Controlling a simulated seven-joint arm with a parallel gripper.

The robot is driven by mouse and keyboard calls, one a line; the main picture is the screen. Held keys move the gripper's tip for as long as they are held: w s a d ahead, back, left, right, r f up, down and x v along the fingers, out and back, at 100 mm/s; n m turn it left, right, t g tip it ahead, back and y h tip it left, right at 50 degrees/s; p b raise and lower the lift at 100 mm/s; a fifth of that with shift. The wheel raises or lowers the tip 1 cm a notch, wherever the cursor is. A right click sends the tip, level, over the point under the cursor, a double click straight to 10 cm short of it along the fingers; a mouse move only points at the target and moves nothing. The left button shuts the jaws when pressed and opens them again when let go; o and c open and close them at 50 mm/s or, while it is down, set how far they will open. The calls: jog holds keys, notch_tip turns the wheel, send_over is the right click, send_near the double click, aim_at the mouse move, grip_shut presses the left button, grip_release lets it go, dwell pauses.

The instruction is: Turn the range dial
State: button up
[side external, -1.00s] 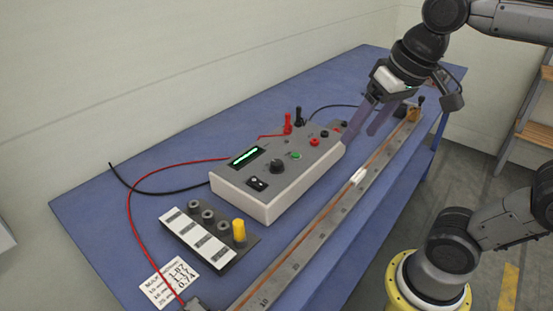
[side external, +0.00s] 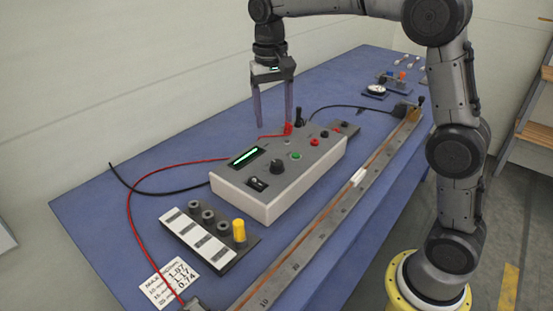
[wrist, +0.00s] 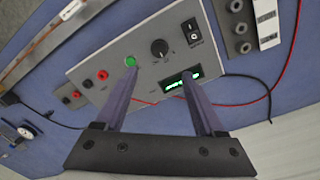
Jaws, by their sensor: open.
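The range dial (side external: 277,167) is a round black knob on the top panel of a grey meter box (side external: 290,190). It also shows in the wrist view (wrist: 160,48), between a green button (wrist: 130,62) and a black rocker switch (wrist: 193,28). My gripper (side external: 274,124) is open and empty, pointing down behind the box's back edge in the side view. In the wrist view my gripper (wrist: 159,70) has its fingers spread, with the dial beyond the gap between the tips. No contact with the dial shows. One finger partly covers the lit display (wrist: 178,83).
Red plug (side external: 288,129) and black plug (side external: 300,117) stand close to my fingers, with cables on the blue table (side external: 110,215). A block with a yellow cap (side external: 239,231) lies left. A long metal rail (side external: 320,225) runs along the front.

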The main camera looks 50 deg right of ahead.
aim_at(277, 163)
jog(key=f, duration=1.3)
jog(key=shift+s+d, duration=0.2)
jog(key=shift+d, duration=0.05)
jog(key=shift+r, duration=0.1)
jog(key=shift+c, duration=0.3)
grip_shut()
